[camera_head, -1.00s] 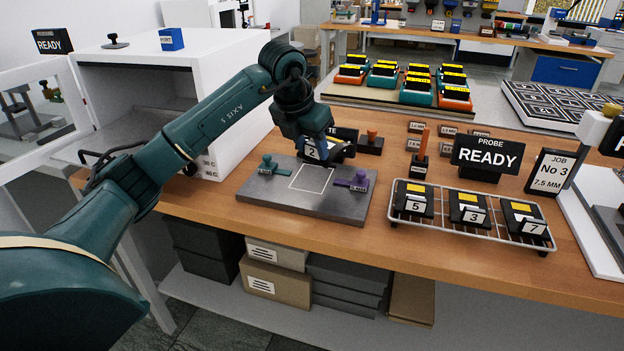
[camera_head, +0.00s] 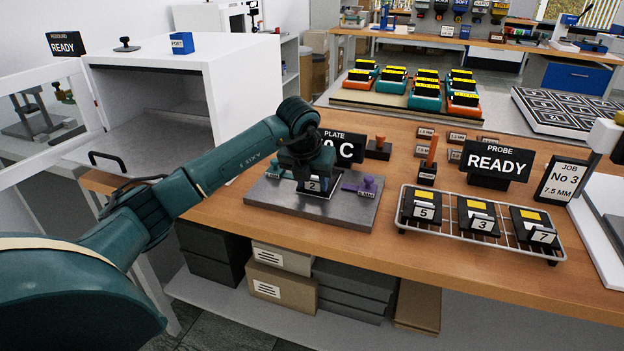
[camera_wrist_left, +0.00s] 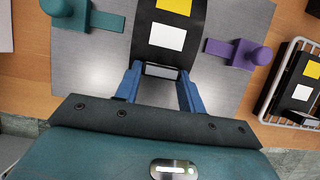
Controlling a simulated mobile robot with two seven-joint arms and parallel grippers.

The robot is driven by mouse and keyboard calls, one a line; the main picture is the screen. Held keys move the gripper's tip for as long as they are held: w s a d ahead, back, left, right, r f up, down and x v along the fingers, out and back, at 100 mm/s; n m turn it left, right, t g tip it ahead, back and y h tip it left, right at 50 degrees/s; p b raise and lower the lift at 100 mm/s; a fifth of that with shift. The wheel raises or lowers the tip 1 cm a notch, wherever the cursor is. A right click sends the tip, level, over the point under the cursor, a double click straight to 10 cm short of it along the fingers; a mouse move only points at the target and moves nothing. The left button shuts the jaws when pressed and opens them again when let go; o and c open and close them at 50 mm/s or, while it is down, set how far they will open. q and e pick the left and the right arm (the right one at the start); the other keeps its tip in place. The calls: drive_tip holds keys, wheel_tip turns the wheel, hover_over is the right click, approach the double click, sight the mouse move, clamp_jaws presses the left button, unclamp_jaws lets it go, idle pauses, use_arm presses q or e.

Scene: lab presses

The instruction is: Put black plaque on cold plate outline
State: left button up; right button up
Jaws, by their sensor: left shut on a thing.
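The black plaque numbered 2 (camera_head: 313,184) is in my left gripper (camera_head: 308,180), down at the cold plate (camera_head: 340,216). In the left wrist view the plaque (camera_wrist_left: 150,52), with a yellow and a white label, lies between the blue fingers (camera_wrist_left: 160,88), which are shut on its tab. The grey plate (camera_wrist_left: 95,72) is beneath it. The plaque covers most of the white outline (camera_head: 328,197); whether it touches the plate I cannot tell. A teal clamp (camera_head: 272,165) is left of it and a purple clamp (camera_head: 367,186) right. My right gripper is not in view.
A wire rack (camera_head: 478,245) with plaques 5, 3 and 7 stands to the right. A plate sign (camera_head: 345,148) and a READY sign (camera_head: 497,160) stand behind. The open white cabinet (camera_head: 215,90) is at left.

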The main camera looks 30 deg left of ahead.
use_arm(q)
drive_tip(key=o, duration=1)
